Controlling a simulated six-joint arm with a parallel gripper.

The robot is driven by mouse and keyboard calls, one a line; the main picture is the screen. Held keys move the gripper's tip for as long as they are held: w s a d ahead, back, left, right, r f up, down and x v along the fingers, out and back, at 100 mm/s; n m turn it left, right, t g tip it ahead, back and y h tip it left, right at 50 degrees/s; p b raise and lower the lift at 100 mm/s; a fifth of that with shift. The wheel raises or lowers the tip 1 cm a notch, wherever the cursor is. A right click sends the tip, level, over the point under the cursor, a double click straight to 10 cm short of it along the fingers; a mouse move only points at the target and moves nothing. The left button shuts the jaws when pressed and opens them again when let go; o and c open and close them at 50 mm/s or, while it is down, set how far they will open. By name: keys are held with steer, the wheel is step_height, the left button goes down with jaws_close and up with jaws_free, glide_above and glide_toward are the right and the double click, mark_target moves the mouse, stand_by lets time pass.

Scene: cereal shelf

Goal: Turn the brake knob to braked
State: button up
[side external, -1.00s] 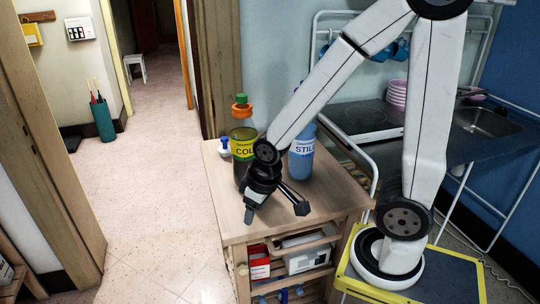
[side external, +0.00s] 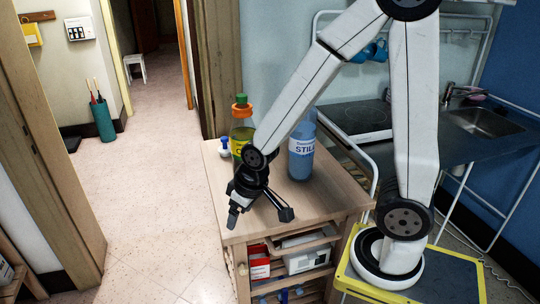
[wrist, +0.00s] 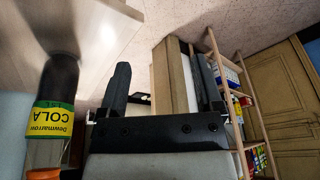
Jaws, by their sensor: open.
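My gripper (side external: 261,213) is open and empty, low over the near left part of the wooden trolley's top (side external: 318,203). Its two fingers are spread wide, and they also frame the wrist view (wrist: 160,82). I cannot make out a brake knob for certain in either view. A small blue-and-white fitting (side external: 224,147) stands at the trolley's far left corner, away from my gripper; I cannot tell what it is. Nothing sits clearly between the fingers.
A cola bottle (side external: 242,134) with an orange and green top stands behind my gripper and shows at left in the wrist view (wrist: 50,122). A blue STILL bottle (side external: 302,152) stands right of it. Boxes (side external: 259,266) fill the shelf below.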

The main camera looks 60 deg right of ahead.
steer(key=w+a+f+m+t, duration=0.1)
steer(key=w+a+f+t, duration=0.3)
steer(key=w+f, duration=0.55)
steer(key=t+h, duration=0.5)
steer(key=h, duration=0.8)
glide_toward(244, 273)
steer(key=x, duration=0.2)
steer(key=shift+d, duration=0.15)
steer(key=shift+x, duration=3.8)
steer(key=shift+w+r, duration=0.1)
